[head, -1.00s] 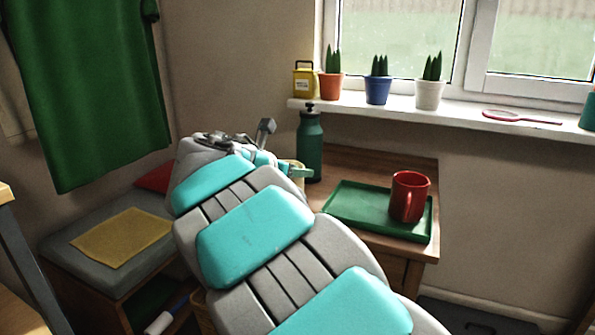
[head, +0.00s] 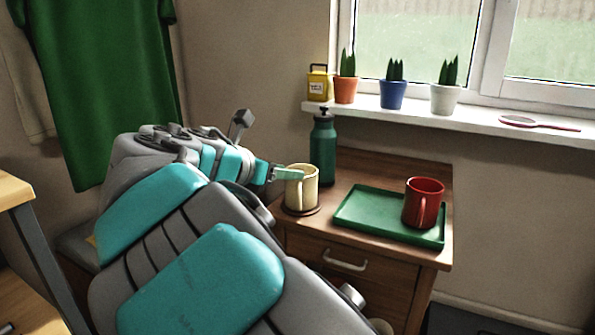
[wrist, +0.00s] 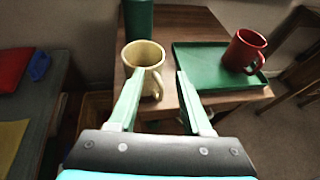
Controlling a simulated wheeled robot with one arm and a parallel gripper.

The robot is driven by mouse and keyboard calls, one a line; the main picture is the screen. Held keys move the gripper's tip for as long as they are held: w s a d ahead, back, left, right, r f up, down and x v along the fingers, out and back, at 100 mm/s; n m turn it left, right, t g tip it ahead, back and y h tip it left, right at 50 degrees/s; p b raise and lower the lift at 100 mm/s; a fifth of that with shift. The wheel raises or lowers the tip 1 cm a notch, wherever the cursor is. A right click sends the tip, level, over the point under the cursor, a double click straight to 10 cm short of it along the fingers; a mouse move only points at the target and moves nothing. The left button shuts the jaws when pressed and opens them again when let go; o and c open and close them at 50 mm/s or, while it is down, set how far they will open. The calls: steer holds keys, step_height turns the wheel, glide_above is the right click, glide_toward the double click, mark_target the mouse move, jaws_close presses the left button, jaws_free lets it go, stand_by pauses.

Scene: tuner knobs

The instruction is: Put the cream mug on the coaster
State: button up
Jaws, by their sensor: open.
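The cream mug (head: 301,188) stands upright on the wooden cabinet. A thin round brown coaster (head: 316,211) shows under its base, and the mug appears to rest on it. The coaster cannot be made out in the wrist view.
A green tray (head: 360,213) with a red mug (head: 423,203) is right of the cream mug. A dark green bottle (head: 322,150) stands close behind it. Potted cacti line the windowsill (head: 480,118). The cabinet's front edge is near the mug.

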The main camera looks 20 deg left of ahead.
steer(key=shift+v, duration=0.85)
steer(key=w+d+f+m+g+h, duration=0.1)
steer(key=d+f+m+g, duration=0.3)
steer(key=d, duration=0.7)
steer(key=w+d+f+m+g+h, duration=0.15)
steer(key=d+m, duration=0.35)
steer(key=d, duration=0.7)
steer(key=s+d+f+m+g, duration=0.2)
steer(key=s+d+f+m, duration=0.15)
steer(key=d, duration=0.25)
steer(key=s+d+f+m+g, duration=0.1)
steer(key=s+d+f+m, duration=0.1)
steer(key=s+d+m, duration=0.3)
steer(key=s+d+f+m+g+y, duration=0.35)
steer(key=s+d+f+m, duration=0.5)
steer(key=s, duration=0.35)
steer(key=s+f+m+g+y, duration=0.1)
steer(key=s+f+m, duration=0.1)
steer(key=s, duration=0.4)
steer(key=s+a+f+m+g+y+p, duration=0.1)
steer(key=s+f+m, duration=0.1)
steer(key=s+m, duration=0.3)
steer(key=shift+s+a+f+g, duration=0.2)
steer(key=shift+s+a+g, duration=0.15)
steer(key=shift+s, duration=0.7)
